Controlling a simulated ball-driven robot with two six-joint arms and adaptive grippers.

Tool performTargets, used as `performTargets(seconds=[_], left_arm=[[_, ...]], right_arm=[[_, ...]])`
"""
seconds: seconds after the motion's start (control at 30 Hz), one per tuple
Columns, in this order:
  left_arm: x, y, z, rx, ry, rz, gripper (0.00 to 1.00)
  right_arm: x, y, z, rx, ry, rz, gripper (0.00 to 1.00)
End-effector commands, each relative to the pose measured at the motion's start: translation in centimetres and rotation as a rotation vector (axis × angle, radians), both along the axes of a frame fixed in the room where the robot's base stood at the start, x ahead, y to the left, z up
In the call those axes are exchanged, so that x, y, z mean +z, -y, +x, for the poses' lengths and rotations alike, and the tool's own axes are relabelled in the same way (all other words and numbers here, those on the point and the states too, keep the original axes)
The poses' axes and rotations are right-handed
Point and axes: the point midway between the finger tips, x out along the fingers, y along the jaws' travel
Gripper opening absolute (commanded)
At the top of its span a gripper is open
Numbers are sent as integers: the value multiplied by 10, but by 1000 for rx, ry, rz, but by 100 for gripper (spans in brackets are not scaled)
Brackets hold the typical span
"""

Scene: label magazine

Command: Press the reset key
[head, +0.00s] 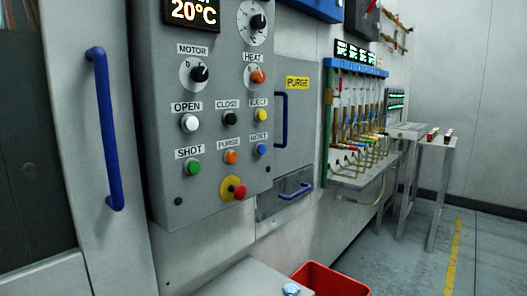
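The reset key is a small round blue button (261,150) at the right of the lower button row, under a RESET label, on a grey control panel (220,100). To its left are an orange PURGE button (231,157) and a green SHOT button (193,168). Above it is a yellow EJECT button (261,115). Neither of my grippers is in view. Nothing covers the blue button.
A red emergency knob (239,191) on a yellow disc sits below the buttons. A blue door handle (105,128) juts out at left. A PURGE door with a blue handle (281,120) is at right. A red bin (328,280) stands below.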

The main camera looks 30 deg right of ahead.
Motion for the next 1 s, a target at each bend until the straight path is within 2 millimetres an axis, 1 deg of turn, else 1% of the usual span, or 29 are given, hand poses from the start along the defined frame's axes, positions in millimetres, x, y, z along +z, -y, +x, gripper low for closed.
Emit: performTargets(seconds=[0.03,0.23,1.0], left_arm=[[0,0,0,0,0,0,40],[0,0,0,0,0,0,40],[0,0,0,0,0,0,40]], right_arm=[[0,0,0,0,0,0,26],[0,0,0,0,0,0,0],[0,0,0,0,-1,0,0]])
